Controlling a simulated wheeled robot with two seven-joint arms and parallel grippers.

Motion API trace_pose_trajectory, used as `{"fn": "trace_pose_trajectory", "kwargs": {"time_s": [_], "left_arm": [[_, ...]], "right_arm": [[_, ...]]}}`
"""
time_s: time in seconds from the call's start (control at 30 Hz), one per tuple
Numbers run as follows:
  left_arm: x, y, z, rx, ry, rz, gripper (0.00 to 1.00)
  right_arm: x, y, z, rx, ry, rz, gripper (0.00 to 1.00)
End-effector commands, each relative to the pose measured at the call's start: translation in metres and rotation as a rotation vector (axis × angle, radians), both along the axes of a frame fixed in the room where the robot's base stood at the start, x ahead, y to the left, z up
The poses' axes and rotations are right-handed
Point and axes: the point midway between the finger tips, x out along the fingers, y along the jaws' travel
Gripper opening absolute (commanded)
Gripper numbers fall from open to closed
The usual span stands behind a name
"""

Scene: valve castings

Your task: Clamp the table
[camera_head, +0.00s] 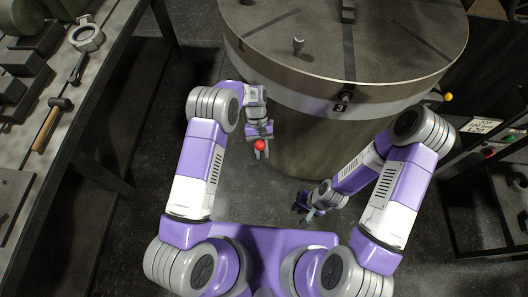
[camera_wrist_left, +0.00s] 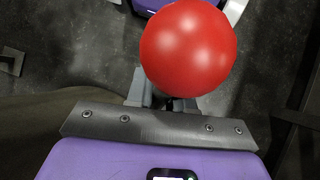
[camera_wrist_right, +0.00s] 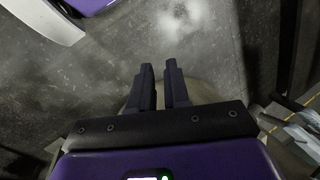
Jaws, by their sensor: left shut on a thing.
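The round grey table (camera_head: 390,75) stands at the top of the head view on a thick cylindrical pedestal (camera_head: 310,145). A red ball knob (camera_head: 260,145) is at my left gripper (camera_head: 259,152), in front of the pedestal's left side. In the left wrist view the red ball (camera_wrist_left: 188,47) looks large and covers the fingertips. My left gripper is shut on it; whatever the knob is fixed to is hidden. My right gripper (camera_head: 308,213) is low, right of the left one. In the right wrist view its fingers (camera_wrist_right: 161,70) are a narrow gap apart, with nothing between them.
A bench (camera_head: 85,85) at the left carries a hammer (camera_head: 50,125) and metal parts. A yellow knob (camera_head: 448,97) sticks out at the table's right. A labelled control box (camera_head: 485,126) stands at the right edge.

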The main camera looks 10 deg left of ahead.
Motion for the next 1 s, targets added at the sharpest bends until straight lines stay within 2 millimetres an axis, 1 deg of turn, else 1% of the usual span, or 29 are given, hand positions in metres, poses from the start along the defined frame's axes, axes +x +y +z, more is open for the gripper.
{"fn": "trace_pose_trajectory", "kwargs": {"time_s": [0.03,0.1,0.17,0.2,0.3,0.4,0.47,0.5,0.57,0.67,0.7,0.77,0.8,0.9,1.0], "left_arm": [[0.001,0.000,0.001,0.000,-0.005,0.001,0.00],[0.001,0.000,0.001,0.000,-0.005,0.001,0.00],[0.001,0.000,0.000,0.000,-0.005,0.001,0.00],[0.001,0.000,0.000,0.000,-0.005,0.001,0.00],[0.001,0.000,0.000,0.000,-0.005,0.001,0.00],[0.001,0.000,0.000,0.000,-0.006,0.001,0.00],[0.001,0.000,0.000,0.000,-0.006,0.001,0.00],[0.001,0.000,0.000,0.000,-0.006,0.001,0.00],[0.001,0.000,0.000,0.000,-0.006,0.001,0.00],[0.001,0.000,0.000,0.000,-0.006,0.001,0.00],[0.002,0.000,0.000,0.000,-0.006,0.001,0.00],[0.002,0.000,0.000,0.000,-0.006,0.001,0.00],[0.002,0.000,0.000,0.000,-0.006,0.001,0.00],[0.002,0.000,0.000,0.000,-0.006,0.001,0.00],[0.002,0.000,0.000,0.000,-0.006,0.001,0.00]], "right_arm": [[-0.008,-0.002,-0.005,0.004,0.063,-0.048,0.08],[-0.024,-0.002,-0.012,0.017,0.188,-0.138,0.00],[-0.039,0.000,-0.017,0.034,0.321,-0.238,0.00],[-0.050,0.004,-0.019,0.050,0.421,-0.313,0.00],[-0.072,0.018,-0.017,0.110,0.678,-0.510,0.00],[-0.082,0.037,-0.009,0.193,0.930,-0.700,0.00],[-0.081,0.050,-0.002,0.255,1.082,-0.812,0.00],[-0.079,0.057,0.004,0.303,1.182,-0.883,0.00],[-0.070,0.067,0.012,0.381,1.328,-0.987,0.00],[-0.046,0.079,0.026,0.538,1.564,-1.145,0.00],[-0.034,0.080,0.031,0.610,1.654,-1.201,0.00],[-0.015,0.080,0.038,0.719,1.779,-1.273,0.00],[-0.002,0.077,0.041,0.795,1.851,-1.315,0.00],[0.027,0.066,0.046,0.973,2.003,-1.387,0.00],[0.047,0.053,0.047,1.117,2.103,-1.426,0.00]]}}
